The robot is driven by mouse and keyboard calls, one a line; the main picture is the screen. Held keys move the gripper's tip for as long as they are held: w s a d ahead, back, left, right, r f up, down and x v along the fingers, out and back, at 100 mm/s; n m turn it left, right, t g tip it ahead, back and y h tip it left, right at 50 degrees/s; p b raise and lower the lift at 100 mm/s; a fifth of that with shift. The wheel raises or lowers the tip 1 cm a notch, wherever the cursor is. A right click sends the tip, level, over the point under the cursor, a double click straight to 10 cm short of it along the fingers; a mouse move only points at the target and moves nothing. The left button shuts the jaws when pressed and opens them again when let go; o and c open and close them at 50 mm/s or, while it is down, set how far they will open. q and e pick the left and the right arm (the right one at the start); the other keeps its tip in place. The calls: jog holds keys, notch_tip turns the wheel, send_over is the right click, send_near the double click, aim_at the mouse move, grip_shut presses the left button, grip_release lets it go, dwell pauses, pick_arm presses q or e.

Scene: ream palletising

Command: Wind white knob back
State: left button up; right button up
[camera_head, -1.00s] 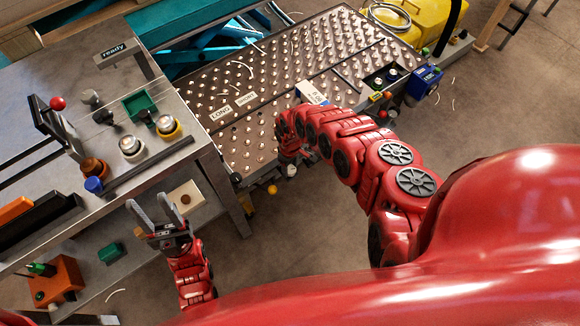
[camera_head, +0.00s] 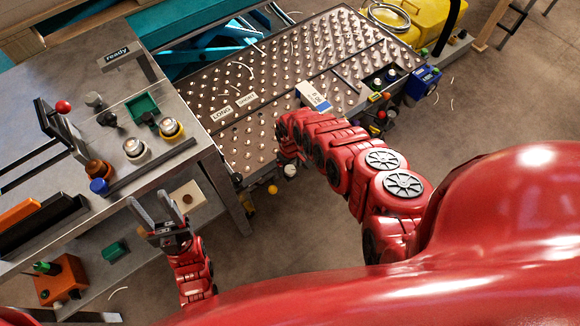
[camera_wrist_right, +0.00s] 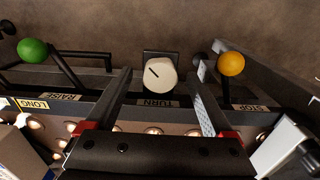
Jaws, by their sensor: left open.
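The white knob (camera_wrist_right: 160,74) has a dark pointer line slanting to the upper left. It sits on a dark mount above the "TURN" label in the right wrist view. In the head view the knob (camera_head: 290,170) is a small pale spot at the front edge of the roller table. My right gripper (camera_wrist_right: 163,69) is open, with one finger to each side of the knob and gaps visible; I cannot tell whether the tips reach its depth. My left gripper (camera_head: 158,212) is open and empty beside the workbench.
A green ball knob (camera_wrist_right: 32,50) stands left by "RAISE", and a yellow ball knob (camera_wrist_right: 231,64) stands right by "STOP". The roller table (camera_head: 240,130) lies behind my right arm. The grey workbench (camera_head: 60,85) with several fixtures is at left.

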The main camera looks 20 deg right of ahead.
jog(key=shift+r+p, duration=0.3)
jog(key=shift+r, duration=0.3)
notch_tip(320, 180, up, 16)
jog(key=p, duration=0.4)
